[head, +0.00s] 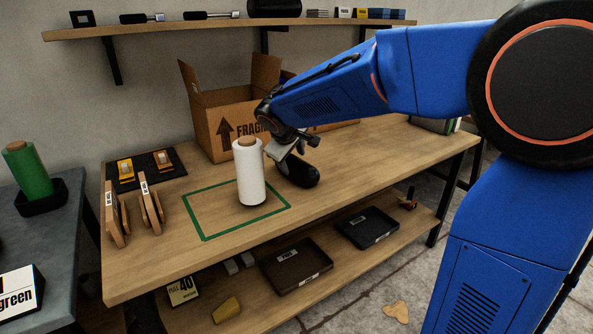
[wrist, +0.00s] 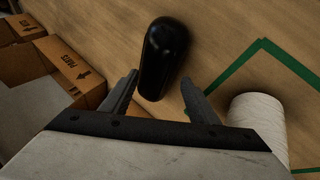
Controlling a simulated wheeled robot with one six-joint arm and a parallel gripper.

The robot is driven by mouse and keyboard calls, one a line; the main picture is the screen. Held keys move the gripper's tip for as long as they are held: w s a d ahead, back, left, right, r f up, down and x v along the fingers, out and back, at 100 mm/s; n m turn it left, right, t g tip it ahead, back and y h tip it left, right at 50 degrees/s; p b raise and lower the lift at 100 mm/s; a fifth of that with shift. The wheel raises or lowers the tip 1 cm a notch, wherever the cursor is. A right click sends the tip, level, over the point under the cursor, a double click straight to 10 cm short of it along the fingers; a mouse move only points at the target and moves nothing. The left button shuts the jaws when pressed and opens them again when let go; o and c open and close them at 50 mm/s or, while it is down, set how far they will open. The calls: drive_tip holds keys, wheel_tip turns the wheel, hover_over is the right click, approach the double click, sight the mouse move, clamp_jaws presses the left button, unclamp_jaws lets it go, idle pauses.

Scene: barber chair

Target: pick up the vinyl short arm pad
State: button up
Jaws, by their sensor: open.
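The black, glossy, rounded pad (head: 299,174) lies on the wooden bench, to the right of a white spool. It looks like the vinyl short arm pad. In the wrist view the pad (wrist: 167,48) shows at the top middle, with its near end between and just beyond the fingertips. My gripper (head: 285,150) is above the bench, close over the pad, partly hidden by my wrist in the head view. In the wrist view my gripper (wrist: 158,84) is open, its two grey fingers apart with nothing held.
The white spool (head: 250,178) stands upright inside a green taped outline (head: 205,238), close left of my gripper; the spool (wrist: 258,122) is also at right in the wrist view. An open cardboard box (head: 205,110) stands behind. Wooden paddles (head: 115,215) are at left.

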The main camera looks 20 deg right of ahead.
sight(294, 164)
drive_tip(key=x, duration=0.5)
drive_tip(key=shift+r, duration=0.1)
drive_tip(key=shift+c, duration=0.3)
drive_tip(key=c, duration=0.9)
drive_tip(key=shift+o, duration=0.2)
drive_tip(key=shift+r, duration=0.1)
